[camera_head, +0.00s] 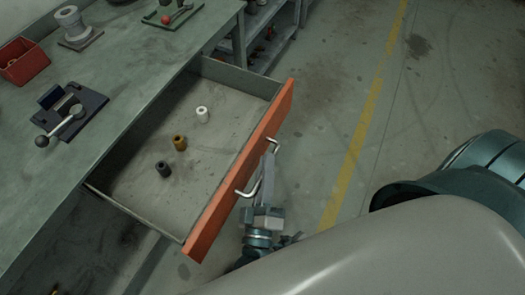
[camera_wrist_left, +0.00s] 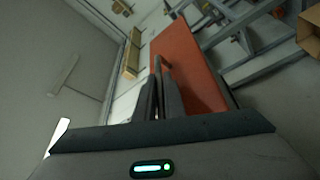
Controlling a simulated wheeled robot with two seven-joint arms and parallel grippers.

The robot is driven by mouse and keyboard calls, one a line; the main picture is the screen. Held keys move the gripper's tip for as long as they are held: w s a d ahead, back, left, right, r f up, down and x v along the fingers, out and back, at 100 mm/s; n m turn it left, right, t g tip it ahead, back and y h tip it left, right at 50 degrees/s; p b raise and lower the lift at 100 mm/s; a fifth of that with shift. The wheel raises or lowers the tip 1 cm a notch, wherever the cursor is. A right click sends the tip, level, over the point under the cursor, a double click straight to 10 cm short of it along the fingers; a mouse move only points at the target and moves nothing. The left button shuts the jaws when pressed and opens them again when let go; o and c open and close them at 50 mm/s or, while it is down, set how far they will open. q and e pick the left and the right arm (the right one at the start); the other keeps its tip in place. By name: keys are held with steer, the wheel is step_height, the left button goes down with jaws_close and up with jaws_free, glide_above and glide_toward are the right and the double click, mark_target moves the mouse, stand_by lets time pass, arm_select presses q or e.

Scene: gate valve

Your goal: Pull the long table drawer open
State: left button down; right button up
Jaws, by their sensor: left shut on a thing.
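The long table drawer (camera_head: 215,145) stands well out from the workbench, its inside in view. Its orange front (camera_head: 222,205) has a silver bar handle (camera_head: 246,192). My left gripper (camera_head: 267,168) is shut on the handle, outside the front. In the left wrist view, the closed fingers (camera_wrist_left: 160,92) meet the handle against the orange front (camera_wrist_left: 187,55). The fingers hide part of the handle. My right gripper is not in view; a large pale arm link fills the lower right of the head view.
In the drawer stand a white (camera_head: 203,114), a brass (camera_head: 180,142) and a black cylinder (camera_head: 163,169). The bench (camera_head: 120,60) carries a red bin (camera_head: 20,62), a lever fixture (camera_head: 69,112) and a grey valve-like part (camera_head: 72,24). Open floor with a yellow line (camera_head: 358,140) lies right of the drawer.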

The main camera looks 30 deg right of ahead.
arm_select(q)
steer(key=c, duration=2.1)
jaws_free()
steer(key=shift+a, duration=0.1)
